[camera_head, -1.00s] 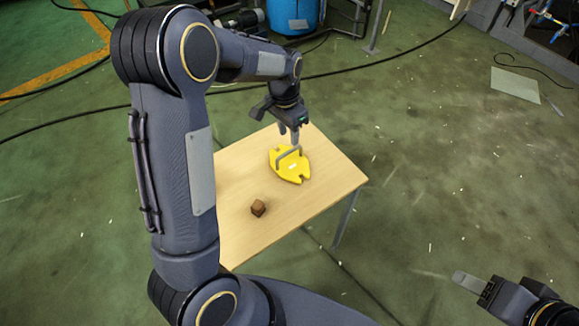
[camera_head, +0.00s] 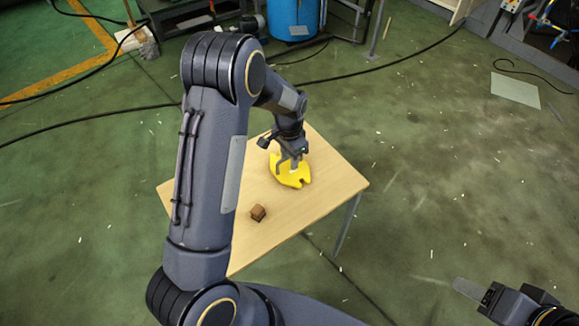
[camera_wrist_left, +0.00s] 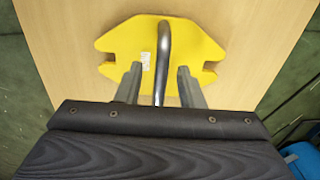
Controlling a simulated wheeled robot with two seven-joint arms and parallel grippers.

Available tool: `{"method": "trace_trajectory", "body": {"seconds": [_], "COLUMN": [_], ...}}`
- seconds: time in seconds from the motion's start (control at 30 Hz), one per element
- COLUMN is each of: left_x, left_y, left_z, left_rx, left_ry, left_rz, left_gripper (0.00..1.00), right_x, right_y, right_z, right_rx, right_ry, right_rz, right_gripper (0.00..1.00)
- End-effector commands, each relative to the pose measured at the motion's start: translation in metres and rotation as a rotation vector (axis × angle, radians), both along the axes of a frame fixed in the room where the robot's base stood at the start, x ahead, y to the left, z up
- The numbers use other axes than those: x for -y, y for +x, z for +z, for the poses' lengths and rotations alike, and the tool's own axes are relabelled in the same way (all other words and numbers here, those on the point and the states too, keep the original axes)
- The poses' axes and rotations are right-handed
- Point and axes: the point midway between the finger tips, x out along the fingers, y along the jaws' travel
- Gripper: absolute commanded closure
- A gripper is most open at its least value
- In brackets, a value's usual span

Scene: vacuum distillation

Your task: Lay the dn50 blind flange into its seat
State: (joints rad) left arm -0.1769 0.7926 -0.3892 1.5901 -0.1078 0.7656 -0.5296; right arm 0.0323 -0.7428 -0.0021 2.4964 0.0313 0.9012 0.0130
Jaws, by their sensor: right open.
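The dn50 blind flange, a yellow notched plate (camera_head: 291,180) with a bent grey handle, lies flat on the wooden table; it also shows in the left wrist view (camera_wrist_left: 205,48). My left gripper (camera_head: 287,164) is over the plate. In the left wrist view its open fingers (camera_wrist_left: 159,71) stand on both sides of the handle (camera_wrist_left: 164,45), with gaps between; whether they touch the plate I cannot tell. My right gripper (camera_head: 490,291) is open and empty at the lower right, away from the table. I cannot make out the seat in these frames.
My left arm hides the table's left part. A blue barrel (camera_head: 293,15) stands on the floor behind. A dark cable (camera_head: 385,72) crosses the floor.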

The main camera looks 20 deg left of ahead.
Motion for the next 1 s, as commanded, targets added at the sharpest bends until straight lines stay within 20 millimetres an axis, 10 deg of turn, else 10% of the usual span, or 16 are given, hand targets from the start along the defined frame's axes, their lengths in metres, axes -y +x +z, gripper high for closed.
{"method": "trace_trajectory", "body": {"seconds": [0.33, 1.0], "left_x": [0.0, 0.0001], "left_y": [0.0001, 0.0003], "left_z": [0.0006, 0.001], "left_rx": [0.0, 0.001], "left_ry": [0.0, 0.0], "left_rz": [0.0, 0.0], "left_gripper": [0.99, 1.0], "right_x": [0.0, 0.0], "right_y": [0.0, 0.0], "right_z": [0.0, 0.0001], "right_rx": [0.0, 0.0], "right_ry": [0.0, 0.0], "right_rz": [0.0, 0.0], "right_gripper": [0.48, 0.48]}}
